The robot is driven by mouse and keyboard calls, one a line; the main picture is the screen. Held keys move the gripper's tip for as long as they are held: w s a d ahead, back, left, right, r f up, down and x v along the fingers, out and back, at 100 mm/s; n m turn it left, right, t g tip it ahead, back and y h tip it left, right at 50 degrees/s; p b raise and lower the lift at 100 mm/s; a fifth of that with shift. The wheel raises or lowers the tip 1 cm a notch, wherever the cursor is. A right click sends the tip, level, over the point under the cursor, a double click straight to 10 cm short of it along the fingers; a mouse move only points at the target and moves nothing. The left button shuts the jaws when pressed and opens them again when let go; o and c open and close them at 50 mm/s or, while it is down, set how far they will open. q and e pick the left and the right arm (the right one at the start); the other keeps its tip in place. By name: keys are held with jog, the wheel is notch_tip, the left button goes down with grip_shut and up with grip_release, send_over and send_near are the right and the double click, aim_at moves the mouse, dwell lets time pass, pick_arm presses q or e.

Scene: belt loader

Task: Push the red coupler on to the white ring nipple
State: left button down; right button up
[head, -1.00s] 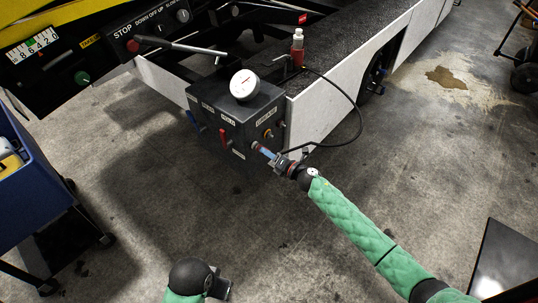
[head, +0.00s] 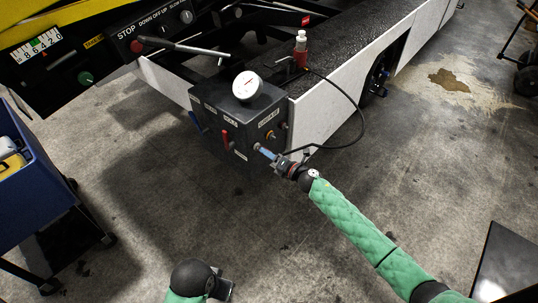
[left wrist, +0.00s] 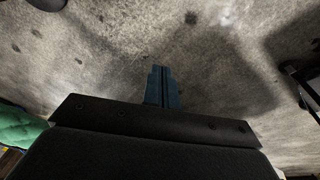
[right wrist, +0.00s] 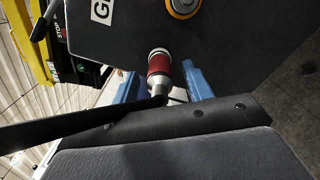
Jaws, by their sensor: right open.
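The red coupler (right wrist: 159,65), with silver ends, shows in the right wrist view between the blue fingers of my open right gripper (right wrist: 160,88). Its front end meets the dark box face. A black hose (right wrist: 85,128) runs from the coupler's rear to the left. In the head view my right gripper (head: 267,154) is at the lower right of the box front. My left gripper (head: 224,289) is low in the head view, away from the box; its fingers (left wrist: 161,87) are together and empty.
The dark box (head: 235,112) carries a white gauge (head: 247,85), a blue lever and a red lever (head: 226,139). An orange-ringed nipple (right wrist: 184,5) is above the coupler. The hose (head: 361,115) loops right of the box. A blue cart (head: 45,195) stands left. The floor between is clear.

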pick_arm(q)
jog(key=shift+t+h, duration=0.3)
jog(key=shift+t, duration=0.1)
jog(key=shift+w+d+f+b, duration=0.3)
jog(key=shift+d+f+b, duration=0.15)
jog(key=shift+d+f, duration=0.3)
jog(key=shift+w+d+f+b, duration=0.25)
jog(key=shift+d+f+b, duration=0.15)
jog(key=shift+d+f, duration=0.35)
pick_arm(e)
jog(key=v, duration=0.7)
jog(key=shift+s+d, duration=0.25)
jog(key=shift+d, duration=0.05)
pick_arm(q)
jog(key=shift+a, duration=0.25)
